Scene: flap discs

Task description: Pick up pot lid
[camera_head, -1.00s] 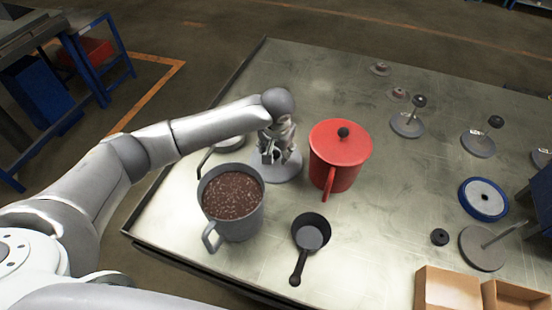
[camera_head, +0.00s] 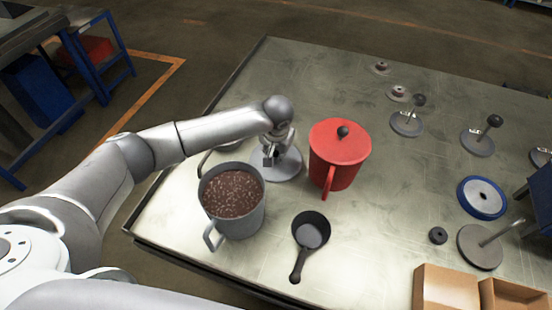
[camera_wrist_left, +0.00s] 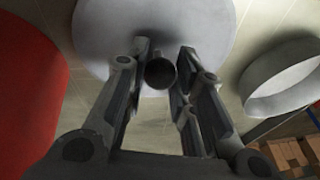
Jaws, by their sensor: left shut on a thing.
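The pot lid (camera_head: 288,170) is a flat grey disc on the table, between the grey pot and the red pot. In the left wrist view the lid (camera_wrist_left: 115,25) shows as a pale disc with a round dark knob (camera_wrist_left: 160,73). My left gripper (camera_head: 270,159) is over the lid, and it also shows in the left wrist view (camera_wrist_left: 162,70). Its fingers are shut on the knob, one on each side. The gripper and wrist hide part of the lid in the head view. I cannot tell any gap under the lid. My right gripper is not in view.
The grey pot (camera_head: 242,222) with brown contents stands at front left of the lid. A red lidded pot (camera_head: 335,168) stands close on the right. A small dark pan (camera_head: 309,234) lies in front. Discs with stems and cardboard boxes (camera_head: 445,290) are farther right.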

